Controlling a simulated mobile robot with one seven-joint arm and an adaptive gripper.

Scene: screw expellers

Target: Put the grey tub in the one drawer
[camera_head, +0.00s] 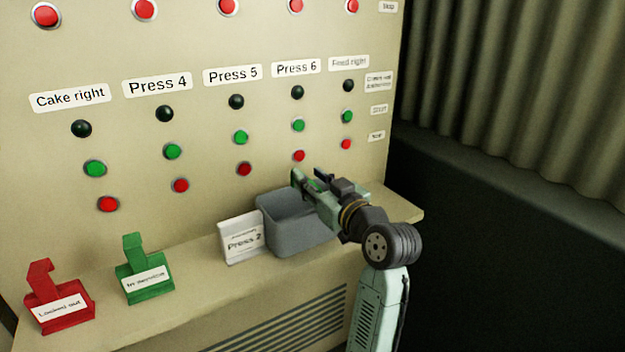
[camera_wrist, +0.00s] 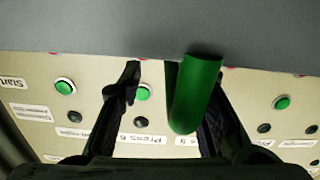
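The grey tub (camera_head: 290,235) stands upright on the ledge, right of the Press 2 card. My gripper (camera_head: 308,182) is over the tub's rim, hiding part of its top and right side. In the wrist view a plain grey surface (camera_wrist: 90,28), apparently the tub, fills the top. My gripper's dark fingers (camera_wrist: 170,90) are apart there. A rounded green piece (camera_wrist: 195,100) lies between them, close to the right finger, with a gap to the left finger; I cannot tell what it is. No drawer is recognisable in either view.
A white Press 2 card (camera_head: 242,238) stands close left of the tub. A green block (camera_head: 146,275) and a red block (camera_head: 58,300) with labels stand further left on the ledge (camera_head: 200,270). A button panel (camera_head: 200,55) rises behind. A louvred vent (camera_head: 290,325) is below.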

